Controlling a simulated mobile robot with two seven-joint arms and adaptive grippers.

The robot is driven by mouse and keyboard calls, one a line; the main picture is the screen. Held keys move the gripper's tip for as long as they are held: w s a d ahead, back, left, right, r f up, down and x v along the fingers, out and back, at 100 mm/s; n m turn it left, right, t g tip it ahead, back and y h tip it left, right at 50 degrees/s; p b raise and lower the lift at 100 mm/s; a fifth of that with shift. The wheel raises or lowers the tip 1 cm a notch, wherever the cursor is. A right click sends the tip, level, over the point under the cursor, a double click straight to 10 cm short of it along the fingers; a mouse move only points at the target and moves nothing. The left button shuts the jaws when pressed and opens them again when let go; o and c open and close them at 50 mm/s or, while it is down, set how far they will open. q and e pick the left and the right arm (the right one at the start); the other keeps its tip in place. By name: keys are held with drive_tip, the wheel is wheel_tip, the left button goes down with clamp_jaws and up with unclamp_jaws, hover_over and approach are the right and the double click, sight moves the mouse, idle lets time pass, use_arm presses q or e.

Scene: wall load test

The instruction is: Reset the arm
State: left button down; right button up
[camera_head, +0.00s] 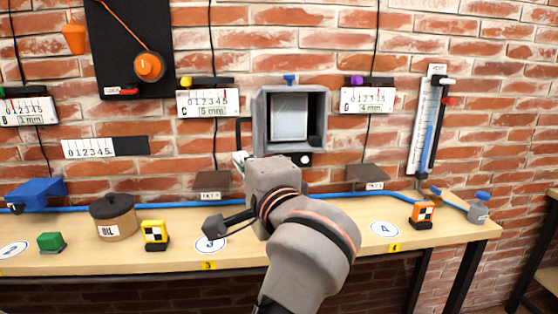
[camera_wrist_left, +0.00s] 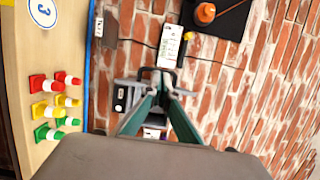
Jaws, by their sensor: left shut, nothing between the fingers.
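My left arm rises from the bottom centre of the head view. Its grey wrist covers part of the bench and wall, and its fingers are hidden there. In the left wrist view my left gripper (camera_wrist_left: 163,82) is shut and empty, its dark green fingers meeting at the tips. They point toward the wall, in line with a dark handle-like bar; I cannot tell whether they touch it. A grey open-fronted box (camera_head: 261,110) is mounted on the wall above my wrist. My right gripper does not show.
The wooden bench (camera_head: 130,256) carries an oil pot (camera_head: 113,217), a green block (camera_head: 51,242), a yellow marker block (camera_head: 155,234) and an orange one (camera_head: 422,214). Several scales hang on the brick wall. A black panel with an orange knob (camera_head: 149,67) is at upper left.

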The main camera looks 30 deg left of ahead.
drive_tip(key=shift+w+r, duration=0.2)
